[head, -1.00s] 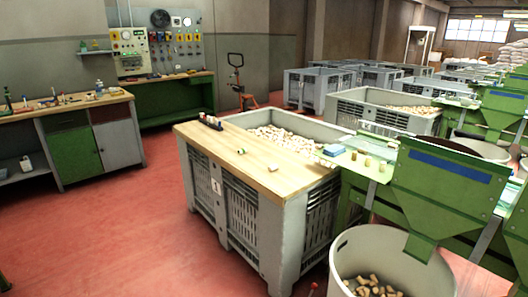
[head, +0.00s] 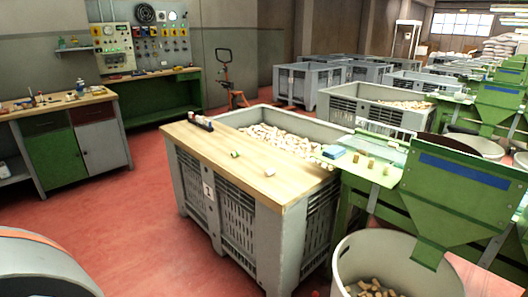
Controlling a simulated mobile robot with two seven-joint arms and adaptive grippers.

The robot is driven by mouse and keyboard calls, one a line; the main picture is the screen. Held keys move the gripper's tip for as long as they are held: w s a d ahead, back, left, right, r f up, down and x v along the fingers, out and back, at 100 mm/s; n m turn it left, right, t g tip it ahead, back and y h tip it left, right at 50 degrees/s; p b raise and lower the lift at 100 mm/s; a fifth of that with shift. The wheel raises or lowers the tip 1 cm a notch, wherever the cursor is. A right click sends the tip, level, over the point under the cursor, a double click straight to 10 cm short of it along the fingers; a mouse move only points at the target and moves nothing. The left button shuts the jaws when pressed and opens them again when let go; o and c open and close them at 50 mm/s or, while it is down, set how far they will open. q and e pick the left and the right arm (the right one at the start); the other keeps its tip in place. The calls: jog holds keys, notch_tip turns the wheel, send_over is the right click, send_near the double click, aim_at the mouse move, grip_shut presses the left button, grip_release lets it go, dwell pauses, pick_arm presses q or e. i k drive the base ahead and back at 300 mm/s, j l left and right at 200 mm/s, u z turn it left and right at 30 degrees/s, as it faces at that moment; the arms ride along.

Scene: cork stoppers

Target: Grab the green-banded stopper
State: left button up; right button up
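A small stopper with a green band (head: 235,154) lies on the wooden board (head: 215,146) that covers the front part of a grey crate (head: 240,225). A second small pale stopper (head: 270,172) lies on the same board, closer to its front right edge. Its band, if any, is too small to tell. Neither of my grippers is in view, and nothing touches either stopper.
A dark rack with small items (head: 201,123) stands at the board's back left. Loose corks (head: 285,141) fill the crate behind the board. A green machine (head: 455,190) and a white bin (head: 400,255) stand at right.

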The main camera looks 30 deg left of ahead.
aim_at(236, 153)
jog(key=i+j+z, duration=0.15)
jog(key=j+z, duration=0.25)
jog(key=j, duration=0.55)
jog(key=j+z, duration=0.4)
jog(key=j, duration=1.5)
jog(key=j+z, duration=0.15)
jog(key=j, duration=0.8)
jog(key=k+j, duration=0.15)
jog(key=j, duration=0.85)
jog(key=z, duration=0.05)
